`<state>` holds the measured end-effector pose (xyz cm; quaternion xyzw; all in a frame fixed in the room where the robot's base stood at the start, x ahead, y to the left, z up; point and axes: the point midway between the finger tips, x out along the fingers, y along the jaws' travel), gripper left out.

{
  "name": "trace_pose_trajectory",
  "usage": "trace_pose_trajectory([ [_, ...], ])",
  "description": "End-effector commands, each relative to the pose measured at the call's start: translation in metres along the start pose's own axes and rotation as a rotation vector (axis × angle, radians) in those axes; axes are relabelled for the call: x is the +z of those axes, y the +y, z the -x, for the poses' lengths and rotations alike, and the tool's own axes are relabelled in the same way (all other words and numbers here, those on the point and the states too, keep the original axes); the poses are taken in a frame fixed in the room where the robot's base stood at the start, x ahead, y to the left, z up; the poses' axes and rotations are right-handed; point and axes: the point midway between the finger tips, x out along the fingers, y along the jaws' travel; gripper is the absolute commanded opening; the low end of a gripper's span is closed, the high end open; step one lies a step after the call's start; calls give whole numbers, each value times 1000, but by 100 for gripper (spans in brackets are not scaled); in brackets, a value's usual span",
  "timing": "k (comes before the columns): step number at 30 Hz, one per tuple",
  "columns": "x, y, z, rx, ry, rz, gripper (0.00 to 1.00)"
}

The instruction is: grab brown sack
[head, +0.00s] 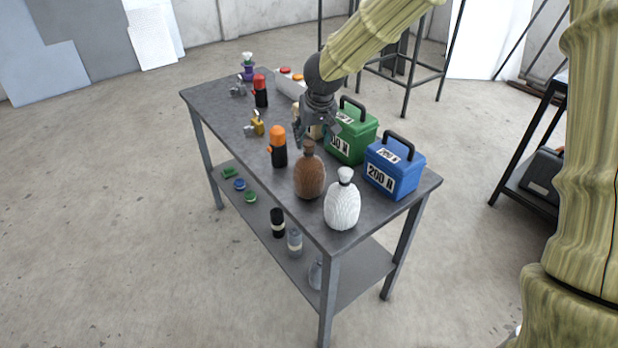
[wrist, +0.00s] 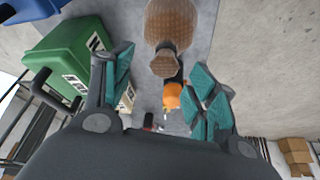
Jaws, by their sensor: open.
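The brown sack (head: 309,177) stands upright on the grey table, rounded with a narrow tied neck. In the wrist view the brown sack (wrist: 170,22) shows at the top centre, its neck end toward me, beyond the fingertips. My gripper (head: 315,130) hangs over the table, just above and behind the sack's neck in the head view, apart from it as far as I can tell. In the wrist view my gripper (wrist: 163,88) has its teal-padded fingers spread with nothing between them.
A white sack (head: 342,205) stands close to the brown one at the near corner. A green box (head: 361,141) and a blue box (head: 404,177) stand to the right. An orange-capped black bottle (head: 278,150) is to the left. The table (head: 213,101) has bare room along its left side.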

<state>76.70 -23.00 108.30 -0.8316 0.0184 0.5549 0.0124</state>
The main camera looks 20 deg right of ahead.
Motion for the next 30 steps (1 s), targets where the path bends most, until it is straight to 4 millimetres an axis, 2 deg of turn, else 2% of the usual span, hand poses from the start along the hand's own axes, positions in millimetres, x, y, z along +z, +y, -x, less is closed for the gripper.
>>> trace_pose_trajectory([
  [12,0,-5,-38,1,-1,0,58],
  [24,0,-5,-45,0,1,0,58],
  [30,0,-5,-45,0,1,0,22],
])
